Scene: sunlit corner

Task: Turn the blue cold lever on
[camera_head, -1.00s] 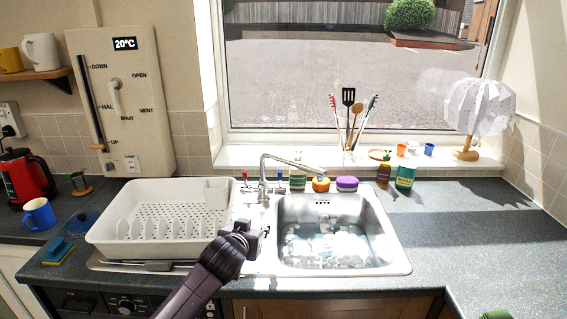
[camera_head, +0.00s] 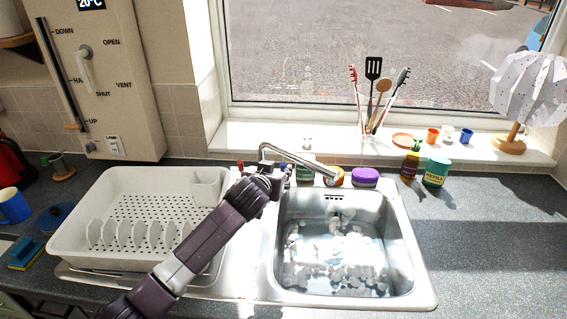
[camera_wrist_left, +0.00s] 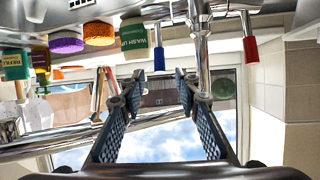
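The tap (camera_head: 290,157) stands behind the steel sink. Its blue cold lever (camera_head: 283,167) shows as a small patch just past my left gripper, partly hidden by it. The red lever (camera_head: 240,166) is to the left of the tap and also shows in the left wrist view (camera_wrist_left: 250,48). My left gripper (camera_head: 276,180) is open and empty, close in front of the tap. In the left wrist view, which is upside down, its fingers (camera_wrist_left: 160,88) are spread, with the chrome tap pipe (camera_wrist_left: 201,60) near the right-hand finger. I cannot tell if they touch. My right gripper is out of view.
The sink basin (camera_head: 409,245) holds water and foam. A white dish rack (camera_head: 62,235) lies left, beneath my arm. The right counter is mostly clear.

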